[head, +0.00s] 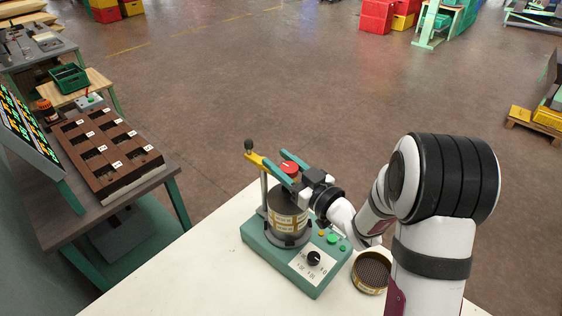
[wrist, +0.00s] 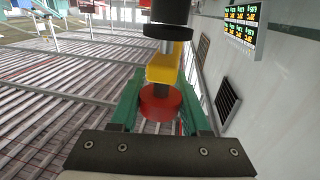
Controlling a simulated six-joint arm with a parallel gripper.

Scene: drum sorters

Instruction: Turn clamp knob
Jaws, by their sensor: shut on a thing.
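In the wrist view the red knob (wrist: 160,103) lies between the two green fingers. My gripper (head: 287,161) reaches in from the right and is shut on the knob, with one finger on each side. The sieve stack stands on the green shaker base (head: 259,238), which has a black dial (head: 314,258) and small buttons. The underside of the knob is hidden.
A loose round sieve (head: 370,272) lies on the white table (head: 190,262), right of the shaker. A brown compartment tray (head: 108,155) stands on the side bench at left, beside a display panel (head: 27,135). The white table is clear left of the shaker.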

